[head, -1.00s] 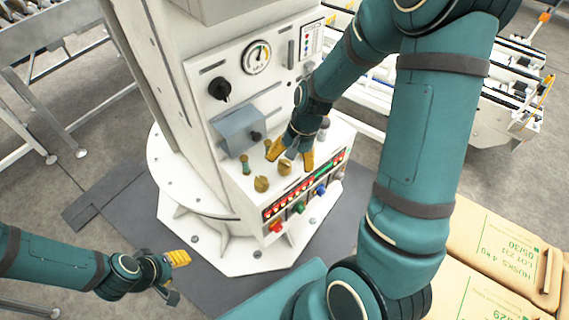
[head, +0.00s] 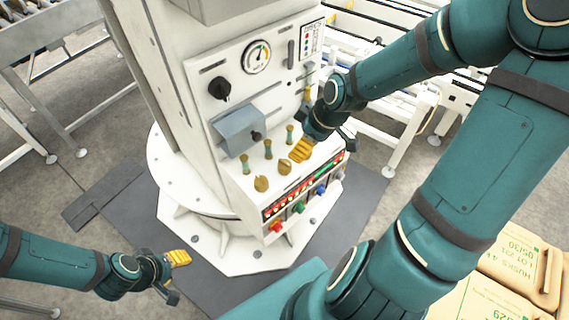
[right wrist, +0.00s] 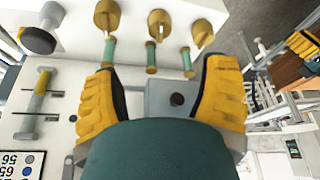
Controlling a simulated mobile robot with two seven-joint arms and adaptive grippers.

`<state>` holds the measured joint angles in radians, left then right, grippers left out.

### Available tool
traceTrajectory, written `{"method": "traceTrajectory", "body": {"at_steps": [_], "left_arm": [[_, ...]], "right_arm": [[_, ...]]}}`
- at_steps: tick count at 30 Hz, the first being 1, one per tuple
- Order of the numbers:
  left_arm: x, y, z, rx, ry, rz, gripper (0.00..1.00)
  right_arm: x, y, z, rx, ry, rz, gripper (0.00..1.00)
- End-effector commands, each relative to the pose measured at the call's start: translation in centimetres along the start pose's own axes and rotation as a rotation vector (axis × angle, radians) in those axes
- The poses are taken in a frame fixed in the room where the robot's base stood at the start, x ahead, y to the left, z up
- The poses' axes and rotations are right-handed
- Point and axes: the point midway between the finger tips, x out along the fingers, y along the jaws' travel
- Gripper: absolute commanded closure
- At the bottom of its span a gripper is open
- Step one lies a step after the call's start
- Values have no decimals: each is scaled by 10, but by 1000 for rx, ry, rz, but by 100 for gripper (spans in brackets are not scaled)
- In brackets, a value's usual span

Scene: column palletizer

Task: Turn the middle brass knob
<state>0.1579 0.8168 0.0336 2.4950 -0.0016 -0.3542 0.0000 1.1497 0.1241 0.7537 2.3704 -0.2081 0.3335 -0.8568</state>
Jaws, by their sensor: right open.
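Three brass knobs sit in a row on the white sloping panel (head: 236,190). The middle brass knob (head: 284,168) shows in the head view beside the near knob (head: 261,184); my right gripper seems to hide the far one. In the right wrist view the middle knob (right wrist: 159,25) stands at the top, between the left knob (right wrist: 107,15) and the right knob (right wrist: 203,32). My right gripper (head: 303,124) is open and empty, its fingers (right wrist: 165,75) spread apart, touching no knob that I can see. My left gripper (head: 174,277) is open and empty, low at the left.
Lit indicators and coloured buttons (head: 299,207) line the front edge. Sacks (head: 490,290) lie at lower right.

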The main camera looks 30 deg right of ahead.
Motion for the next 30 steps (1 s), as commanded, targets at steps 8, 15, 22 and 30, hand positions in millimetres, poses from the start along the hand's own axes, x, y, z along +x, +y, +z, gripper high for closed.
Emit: {"method": "traceTrajectory", "body": {"at_steps": [8, 15, 22, 30], "left_arm": [[0, 0, 0, 0, 0, 0, 53], [0, 0, 0, 0, 0, 0, 53], [9, -4, 1, -1, 1, 0, 53], [31, -12, 5, -4, 2, -2, 53]], "right_arm": [[18, -1, 0, -4, 0, -3, 27], [42, -1, -1, -4, 1, -3, 27], [73, -1, 0, -4, 1, -3, 27], [116, -1, 1, -4, 0, -2, 27]]}}
